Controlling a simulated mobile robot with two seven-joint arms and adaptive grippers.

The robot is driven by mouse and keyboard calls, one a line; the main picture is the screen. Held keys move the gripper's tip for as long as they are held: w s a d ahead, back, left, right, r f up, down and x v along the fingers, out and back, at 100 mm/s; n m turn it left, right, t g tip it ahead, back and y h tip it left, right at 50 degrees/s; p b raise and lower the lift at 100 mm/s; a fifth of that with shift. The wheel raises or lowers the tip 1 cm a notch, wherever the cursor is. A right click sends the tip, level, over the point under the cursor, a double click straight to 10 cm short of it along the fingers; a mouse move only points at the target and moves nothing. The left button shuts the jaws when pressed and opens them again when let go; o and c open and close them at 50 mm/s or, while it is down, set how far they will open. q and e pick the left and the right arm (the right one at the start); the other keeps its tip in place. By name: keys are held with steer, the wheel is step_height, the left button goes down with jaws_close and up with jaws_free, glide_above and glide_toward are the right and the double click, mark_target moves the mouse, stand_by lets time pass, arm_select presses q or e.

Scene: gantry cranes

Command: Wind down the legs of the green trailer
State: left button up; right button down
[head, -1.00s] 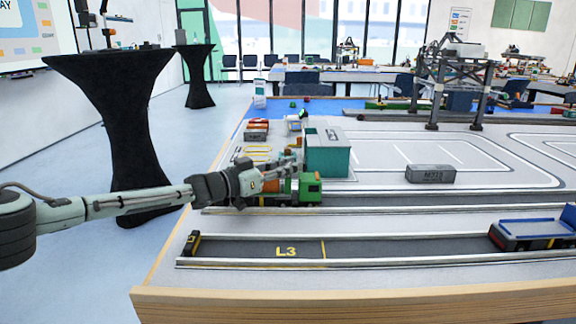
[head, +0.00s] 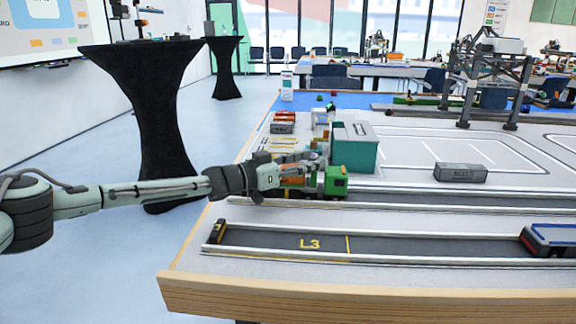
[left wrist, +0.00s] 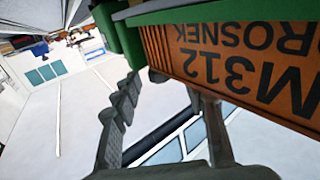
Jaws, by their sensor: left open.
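A green vehicle (head: 336,182) with an orange load stands on the table's near left, in front of a teal box. My left gripper (head: 296,176) reaches over its rear part from the left and hides much of it. In the left wrist view an orange container (left wrist: 240,60) with upside-down black lettering fills the upper right, with a green frame (left wrist: 128,42) along its edge. The left gripper's dark fingers (left wrist: 165,105) are open below it, with nothing visibly held. I cannot make out the trailer's legs. My right gripper is not in view.
The teal box (head: 355,148) stands close behind the vehicle. A grey container (head: 460,172) lies to the right and a gantry crane (head: 484,75) stands at the back right. The L3 lane (head: 380,245) in front is empty on its left part.

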arm_select(q)
steer(key=v, duration=0.9)
steer(key=shift+s+a, duration=0.25)
steer(key=shift+a, duration=0.05)
steer(key=shift+r, duration=0.1)
